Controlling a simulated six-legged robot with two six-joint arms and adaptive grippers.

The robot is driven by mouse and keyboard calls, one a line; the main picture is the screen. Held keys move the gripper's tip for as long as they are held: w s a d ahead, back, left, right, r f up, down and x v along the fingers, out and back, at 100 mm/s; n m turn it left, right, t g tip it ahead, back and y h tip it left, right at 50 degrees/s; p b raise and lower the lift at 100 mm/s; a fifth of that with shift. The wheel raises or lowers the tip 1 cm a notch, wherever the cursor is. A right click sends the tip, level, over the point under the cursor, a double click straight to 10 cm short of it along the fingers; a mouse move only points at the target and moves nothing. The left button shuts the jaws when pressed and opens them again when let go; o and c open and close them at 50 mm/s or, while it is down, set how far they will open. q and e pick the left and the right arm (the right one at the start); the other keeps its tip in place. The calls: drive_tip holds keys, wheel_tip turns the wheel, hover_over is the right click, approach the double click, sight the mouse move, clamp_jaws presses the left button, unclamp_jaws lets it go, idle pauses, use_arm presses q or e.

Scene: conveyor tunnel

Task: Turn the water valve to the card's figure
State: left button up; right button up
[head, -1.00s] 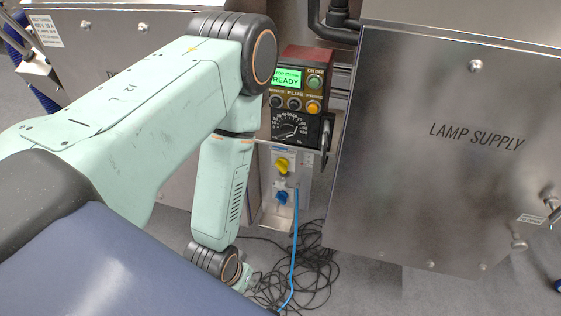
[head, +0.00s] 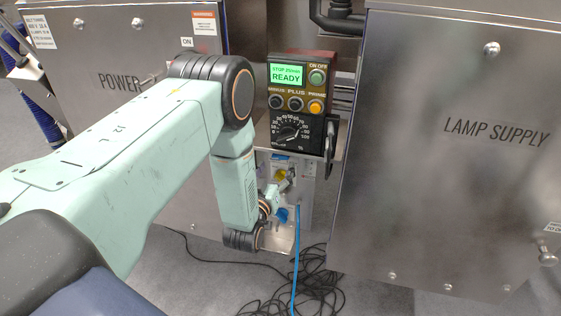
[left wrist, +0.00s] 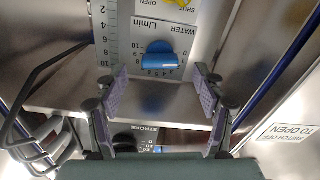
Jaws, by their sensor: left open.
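The water valve is a blue knob (head: 281,214) low on the steel panel between two cabinets. In the left wrist view the blue knob (left wrist: 159,60) sits under the words WATER L/min, with a printed number scale around it. My left gripper (head: 284,186) is beside the panel in the head view, partly hidden by my arm. In the left wrist view my left gripper (left wrist: 160,84) is open and empty, its fingertips either side of the knob's line and apart from it. I cannot make out the knob's exact setting or a card. My right gripper is not in view.
A yellow knob (head: 280,174) is just above the blue one. The pump box (head: 301,100) with a green READY display stands above. A blue hose (head: 297,250) hangs below the valve, over black cables (head: 300,295). The LAMP SUPPLY cabinet (head: 440,200) is close on the right.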

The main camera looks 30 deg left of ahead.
sight(280, 159)
use_arm(q)
drive_tip(key=b+x, duration=0.1)
drive_tip(key=x, duration=0.4)
drive_tip(key=shift+w, duration=0.15)
drive_tip(key=shift+c, duration=0.4)
drive_tip(key=c, duration=1.1)
